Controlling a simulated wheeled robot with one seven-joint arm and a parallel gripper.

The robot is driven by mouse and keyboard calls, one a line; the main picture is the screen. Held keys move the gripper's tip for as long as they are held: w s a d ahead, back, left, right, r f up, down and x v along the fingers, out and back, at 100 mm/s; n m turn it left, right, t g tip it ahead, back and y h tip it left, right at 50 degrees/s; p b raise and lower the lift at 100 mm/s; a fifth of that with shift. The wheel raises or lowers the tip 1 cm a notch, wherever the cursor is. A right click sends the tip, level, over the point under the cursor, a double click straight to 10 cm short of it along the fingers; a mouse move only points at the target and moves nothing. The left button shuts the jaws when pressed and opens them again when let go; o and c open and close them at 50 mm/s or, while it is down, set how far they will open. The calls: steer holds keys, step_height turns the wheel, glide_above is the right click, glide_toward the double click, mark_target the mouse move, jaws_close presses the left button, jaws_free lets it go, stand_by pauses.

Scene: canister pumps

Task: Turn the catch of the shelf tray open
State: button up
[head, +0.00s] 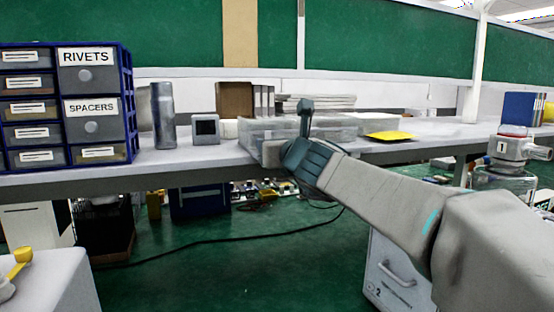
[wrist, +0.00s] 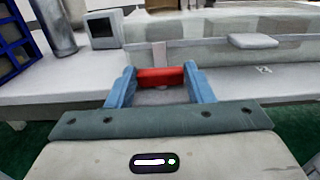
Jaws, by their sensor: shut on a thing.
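The shelf tray (head: 345,122) is a clear, box-like tray on the grey bench. Its long front wall (wrist: 215,55) crosses the wrist view beyond my fingers. My gripper (wrist: 160,82) has its two blue fingers closed on a red bar (wrist: 160,75), which spans the gap between them in front of the tray wall. I take this bar to be the catch; it lies crosswise in the wrist view. A pale upright strip (wrist: 159,52) shows on the wall just behind it. In the head view my gripper (head: 303,155) is at the tray's front left, and the catch is hidden.
A blue drawer cabinet (head: 130,110), a grey cylinder (head: 163,115) and a small box with a dark face (head: 205,128) stand left of the tray. A yellow item (head: 390,135) lies at its right. A pump canister (head: 508,175) stands at far right.

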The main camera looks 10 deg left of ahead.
steer(key=shift+o, duration=0.2)
steer(key=shift+r+h, duration=0.1)
steer(key=shift+h, duration=0.2)
steer(key=shift+c, duration=0.2)
steer(key=o, duration=1)
steer(key=p+v, duration=0.2)
steer(key=v, duration=1.2)
steer(key=shift+f, duration=0.25)
